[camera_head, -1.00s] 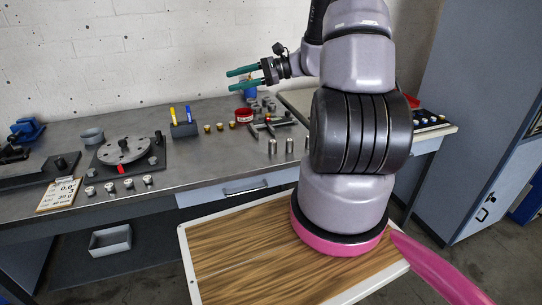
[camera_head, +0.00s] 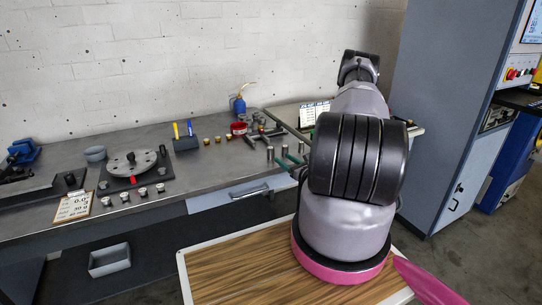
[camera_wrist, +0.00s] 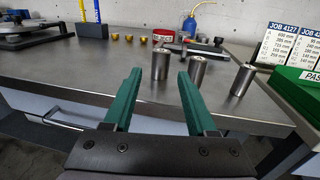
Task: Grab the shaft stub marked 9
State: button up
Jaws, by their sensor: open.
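Three bare steel shaft stubs stand upright near the front edge of the bench: left (camera_wrist: 160,63), middle (camera_wrist: 196,72) and right (camera_wrist: 242,80) in the wrist view. No number can be read on any, so I cannot tell which is marked 9. My gripper (camera_wrist: 159,78) has its two teal fingers spread, with nothing held. The left stub shows between the fingertips, beyond them; the middle one shows just right of the right finger.
Small brass pieces (camera_head: 206,141), a pen block (camera_head: 185,143), a red dish (camera_head: 239,128) and a blue oil can (camera_head: 239,105) stand farther back. A green box (camera_wrist: 300,88) and job cards (camera_wrist: 290,45) are at right. A rotor disc (camera_head: 132,163) sits left.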

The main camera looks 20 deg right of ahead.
aim_at(273, 150)
jog(key=w, duration=0.3)
jog(key=w+a, duration=0.1)
jog(key=w, duration=0.4)
jog(key=shift+w+a+r, duration=0.15)
jog(key=shift+w+r, duration=0.05)
jog(key=shift+w, duration=0.1)
grip_shut()
